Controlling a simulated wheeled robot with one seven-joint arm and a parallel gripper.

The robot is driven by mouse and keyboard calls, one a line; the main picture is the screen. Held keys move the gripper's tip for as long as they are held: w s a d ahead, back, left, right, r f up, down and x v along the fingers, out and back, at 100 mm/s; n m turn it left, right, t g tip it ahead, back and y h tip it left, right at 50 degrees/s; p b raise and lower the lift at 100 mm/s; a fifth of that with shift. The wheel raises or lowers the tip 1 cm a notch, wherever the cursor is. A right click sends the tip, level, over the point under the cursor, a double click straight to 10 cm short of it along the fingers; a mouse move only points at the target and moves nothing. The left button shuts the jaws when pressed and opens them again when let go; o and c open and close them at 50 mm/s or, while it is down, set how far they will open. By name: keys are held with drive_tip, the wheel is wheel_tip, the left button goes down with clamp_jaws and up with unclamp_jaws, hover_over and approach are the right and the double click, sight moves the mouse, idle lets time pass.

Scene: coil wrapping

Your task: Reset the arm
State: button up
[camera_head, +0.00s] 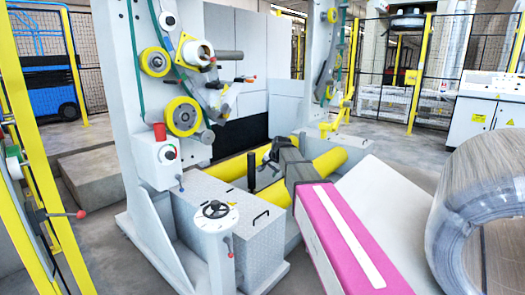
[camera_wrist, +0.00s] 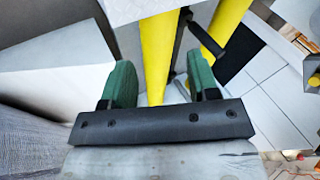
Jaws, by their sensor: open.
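My gripper (camera_wrist: 158,78) shows in the wrist view with its two green fingers spread apart. Nothing is between the fingers. They hang over the wrapping machine, with a yellow roller (camera_wrist: 156,45) behind the gap between them. In the head view I cannot make out the fingertips. The two yellow rollers (camera_head: 325,163) lie low in the middle of the machine there.
A large wrapped coil (camera_head: 455,215) is at right. A white control cabinet (camera_head: 484,112) and mesh fencing (camera_head: 450,45) stand behind.

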drive_tip(key=s+d+f+n+g+h, duration=0.1)
drive_tip(key=s+d+f+n+g, duration=0.1)
drive_tip(key=s+d+f, duration=0.3)
drive_tip(key=s+d+f+n+g+h, duration=0.1)
drive_tip(key=s+d+f, duration=0.4)
drive_tip(key=s+f, duration=0.6)
drive_tip(key=s+d+f+n+g+h, duration=0.1)
drive_tip(key=s+d+f, duration=0.4)
drive_tip(key=s, duration=1)
wheel_tip(320, 180, down, 3)
drive_tip(key=shift+d+n+g, duration=0.25)
drive_tip(key=shift+n+g, duration=0.55)
drive_tip(key=shift+n, duration=0.2)
